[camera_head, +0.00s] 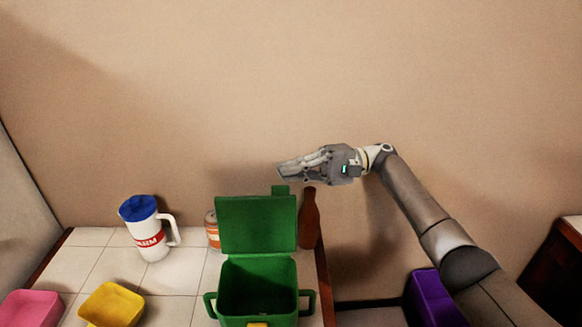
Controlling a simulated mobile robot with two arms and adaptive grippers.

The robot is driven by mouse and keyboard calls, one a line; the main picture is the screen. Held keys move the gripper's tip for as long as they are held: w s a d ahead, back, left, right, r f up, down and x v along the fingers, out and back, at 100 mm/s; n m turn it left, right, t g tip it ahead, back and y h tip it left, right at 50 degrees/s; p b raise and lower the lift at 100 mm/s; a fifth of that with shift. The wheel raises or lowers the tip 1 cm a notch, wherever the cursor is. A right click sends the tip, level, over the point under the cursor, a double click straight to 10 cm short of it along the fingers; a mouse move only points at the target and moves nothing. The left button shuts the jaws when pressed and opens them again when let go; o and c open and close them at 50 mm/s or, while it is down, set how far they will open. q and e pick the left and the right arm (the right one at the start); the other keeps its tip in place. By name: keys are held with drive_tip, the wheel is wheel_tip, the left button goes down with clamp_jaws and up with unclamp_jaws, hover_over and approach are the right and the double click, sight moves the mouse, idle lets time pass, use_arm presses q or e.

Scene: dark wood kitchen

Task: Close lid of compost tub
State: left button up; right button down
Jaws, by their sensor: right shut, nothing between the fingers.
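The green compost tub (259,290) stands at the right end of the tiled counter, with a handle on each side. Its green lid (257,225) is open and stands up at the back of the tub, with a small tab on its top edge. The dark inside of the tub shows. My right gripper (281,173) is shut and empty. In the picture it is just above the lid's top edge, pointing left; I cannot tell whether it touches the lid. My left gripper is not in view.
A brown bottle (309,221) stands right of the lid, and a jar (212,229) is partly hidden behind it. A white jug (148,229) with a blue top, a yellow bowl (112,306) and a pink bowl (32,309) are to the left. A purple bin (432,300) is at right.

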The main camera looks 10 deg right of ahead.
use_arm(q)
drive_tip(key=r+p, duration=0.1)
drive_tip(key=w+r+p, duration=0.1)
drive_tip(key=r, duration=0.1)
use_arm(e)
drive_tip(key=s, duration=0.2)
drive_tip(key=s+a, duration=0.1)
drive_tip(key=s, duration=0.1)
drive_tip(key=shift+r, duration=0.35)
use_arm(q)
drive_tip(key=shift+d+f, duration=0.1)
use_arm(e)
drive_tip(key=shift+a, duration=0.1)
